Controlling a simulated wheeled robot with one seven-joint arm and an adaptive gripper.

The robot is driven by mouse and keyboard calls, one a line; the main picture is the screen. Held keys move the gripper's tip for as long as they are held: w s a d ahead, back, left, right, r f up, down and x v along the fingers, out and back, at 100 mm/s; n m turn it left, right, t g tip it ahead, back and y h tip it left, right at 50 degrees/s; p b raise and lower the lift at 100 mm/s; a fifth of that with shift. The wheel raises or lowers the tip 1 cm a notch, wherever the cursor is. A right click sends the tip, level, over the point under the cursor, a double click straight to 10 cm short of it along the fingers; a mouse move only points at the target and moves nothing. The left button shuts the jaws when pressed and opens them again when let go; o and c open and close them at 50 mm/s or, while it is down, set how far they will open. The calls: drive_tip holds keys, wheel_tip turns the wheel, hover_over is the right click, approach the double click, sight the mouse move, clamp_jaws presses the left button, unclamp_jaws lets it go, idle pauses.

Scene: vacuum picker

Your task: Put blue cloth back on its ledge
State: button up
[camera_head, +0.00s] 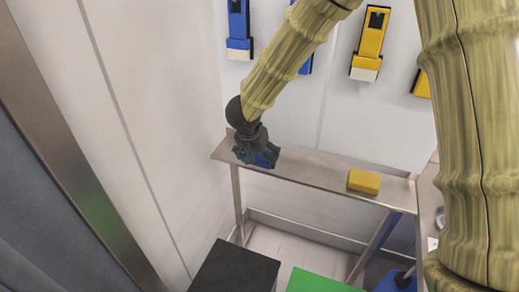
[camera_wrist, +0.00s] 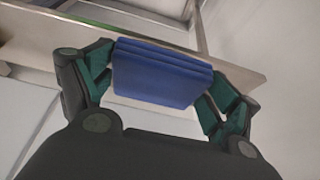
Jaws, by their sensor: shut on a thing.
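The blue cloth (camera_wrist: 160,75) is a folded block with stacked layers. In the wrist view it sits between both fingers of my gripper (camera_wrist: 158,82), which is shut on it. In the head view the cloth (camera_head: 266,158) shows partly behind the fingers of my gripper (camera_head: 258,154), over the left end of a narrow metal ledge (camera_head: 310,174). The ledge also shows behind the cloth in the wrist view (camera_wrist: 235,62). I cannot tell whether the cloth touches the ledge.
A yellow folded cloth (camera_head: 363,181) lies on the ledge to the right. Blue (camera_head: 239,30) and yellow (camera_head: 369,45) tools hang on the wall above. A black box top (camera_head: 236,270) and a green one (camera_head: 315,281) stand in front. The ledge between the cloths is clear.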

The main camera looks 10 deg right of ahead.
drive_tip(key=w, duration=0.2)
drive_tip(key=w+d+p, duration=0.1)
drive_tip(key=w, duration=0.3)
drive_tip(key=shift+d+f, duration=0.25)
drive_tip(key=shift+d, duration=0.15)
drive_tip(key=shift+s+f+p, duration=0.1)
drive_tip(key=shift+f+p, duration=0.55)
drive_tip(key=shift+f, duration=1.1)
drive_tip(key=shift+f, duration=0.1)
drive_tip(key=o, duration=0.8)
drive_tip(key=b+v, duration=0.1)
drive_tip(key=v, duration=1.1)
drive_tip(key=shift+d, duration=0.1)
